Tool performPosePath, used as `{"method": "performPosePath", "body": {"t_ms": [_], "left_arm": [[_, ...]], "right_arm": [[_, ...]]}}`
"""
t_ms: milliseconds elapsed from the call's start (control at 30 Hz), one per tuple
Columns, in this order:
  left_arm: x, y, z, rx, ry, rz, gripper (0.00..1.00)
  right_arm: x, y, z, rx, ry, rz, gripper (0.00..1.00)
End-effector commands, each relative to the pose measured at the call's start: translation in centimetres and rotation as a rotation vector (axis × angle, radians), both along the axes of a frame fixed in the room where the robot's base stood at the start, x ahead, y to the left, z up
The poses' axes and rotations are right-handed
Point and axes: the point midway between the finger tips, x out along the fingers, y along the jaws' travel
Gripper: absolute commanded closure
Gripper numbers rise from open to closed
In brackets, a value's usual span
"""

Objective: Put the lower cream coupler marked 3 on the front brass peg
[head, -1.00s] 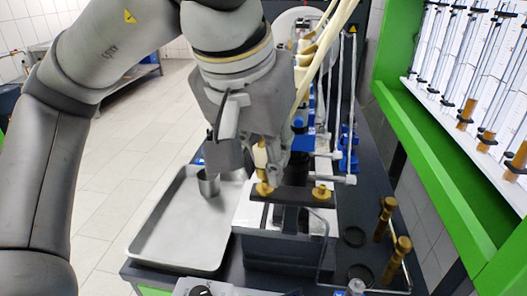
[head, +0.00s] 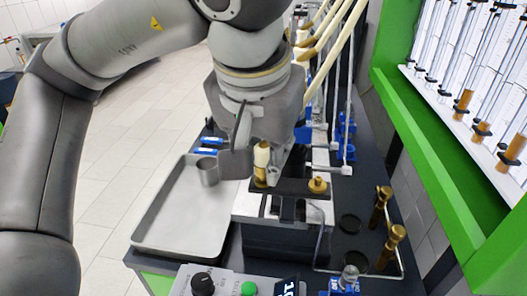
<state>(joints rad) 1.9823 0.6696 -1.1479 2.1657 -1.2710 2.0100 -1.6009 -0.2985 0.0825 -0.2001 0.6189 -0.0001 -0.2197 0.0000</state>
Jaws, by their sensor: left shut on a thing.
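A cream coupler (head: 262,155) stands upright in the jaws of my left gripper (head: 256,164), which is shut on it. The front brass peg (head: 260,182) is directly below the coupler, at the left end of a dark crossbar. The coupler's lower end looks in line with the peg and close to it. I cannot tell whether it is touching or around the peg. The mark on the coupler is not readable. A second brass peg (head: 318,184) at the right end of the crossbar is bare. My right gripper is not in view.
A grey metal tray (head: 180,246) lies to the left, with a grey metal cup (head: 207,171) near its back corner. Brass-topped fittings (head: 391,243) stand at the right. A control panel with a black knob (head: 202,283) is in front. Cream hoses (head: 330,45) hang behind the gripper.

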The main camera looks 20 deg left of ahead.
Motion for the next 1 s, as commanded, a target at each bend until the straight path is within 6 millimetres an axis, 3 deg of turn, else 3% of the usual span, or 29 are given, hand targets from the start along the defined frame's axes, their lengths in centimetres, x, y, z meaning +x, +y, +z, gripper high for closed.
{"method": "performPosePath", "body": {"t_ms": [1000], "left_arm": [[-0.03,0.0,0.13,-0.001,-0.001,0.0,1.0]], "right_arm": [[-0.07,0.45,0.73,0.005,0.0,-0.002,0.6]]}}
